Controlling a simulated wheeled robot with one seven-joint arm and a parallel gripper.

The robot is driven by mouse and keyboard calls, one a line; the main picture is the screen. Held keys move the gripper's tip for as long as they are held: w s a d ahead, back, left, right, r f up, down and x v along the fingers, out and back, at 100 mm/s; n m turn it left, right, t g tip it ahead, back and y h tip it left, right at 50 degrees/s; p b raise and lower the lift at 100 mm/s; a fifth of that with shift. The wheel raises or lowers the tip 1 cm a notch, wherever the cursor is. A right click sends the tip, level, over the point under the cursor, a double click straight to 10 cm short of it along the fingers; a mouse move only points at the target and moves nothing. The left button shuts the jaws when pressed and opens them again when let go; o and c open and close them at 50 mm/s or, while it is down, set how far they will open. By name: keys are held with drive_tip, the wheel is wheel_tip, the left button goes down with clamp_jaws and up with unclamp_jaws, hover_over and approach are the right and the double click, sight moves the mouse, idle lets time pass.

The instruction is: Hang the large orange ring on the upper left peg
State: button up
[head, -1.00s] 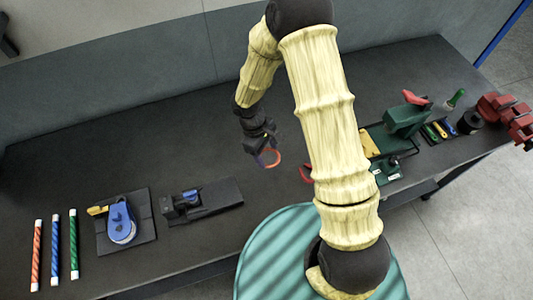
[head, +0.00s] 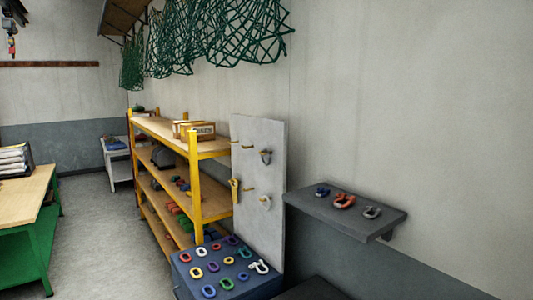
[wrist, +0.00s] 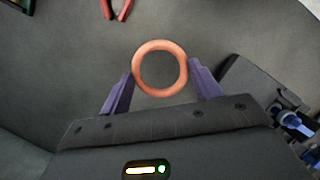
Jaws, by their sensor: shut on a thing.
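In the wrist view my gripper (wrist: 161,73) has its two purple fingers closed on the large orange ring (wrist: 160,45). In the head view a pale grey upright board (head: 272,135) carries short pegs in an upper and a lower row. The upper left peg (head: 236,142) looks bare. Small grey things hang at the right end of both rows, and something yellow hangs at the lower left. My gripper and the ring are outside the head view.
A yellow-framed shelf rack (head: 194,180) stands left of the board. A blue board with coloured rings (head: 183,270) is below it. A dark wall shelf (head: 390,215) with several shackle-like things juts out on the right.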

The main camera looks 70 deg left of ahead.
idle(0.3)
drive_tip(key=w+d+f+m+y+b, duration=0.1)
drive_tip(key=w+d+m, duration=0.1)
drive_tip(key=d+m, duration=0.1)
drive_tip(key=w+d+f+m+g+y+b, duration=0.1)
drive_tip(key=w+d+m, duration=0.2)
drive_tip(key=d+m, duration=0.1)
drive_tip(key=w+d+f+m+b, duration=0.1)
drive_tip(key=w+d+f+m, duration=0.1)
drive_tip(key=w+d+m, duration=0.1)
drive_tip(key=shift+w+d+m+g+y, duration=0.15)
drive_tip(key=shift+d+m+g+y, duration=0.2)
drive_tip(key=shift+d+m, duration=0.6)
drive_tip(key=shift+d+n, duration=0.2)
drive_tip(key=shift+n, duration=0.05)
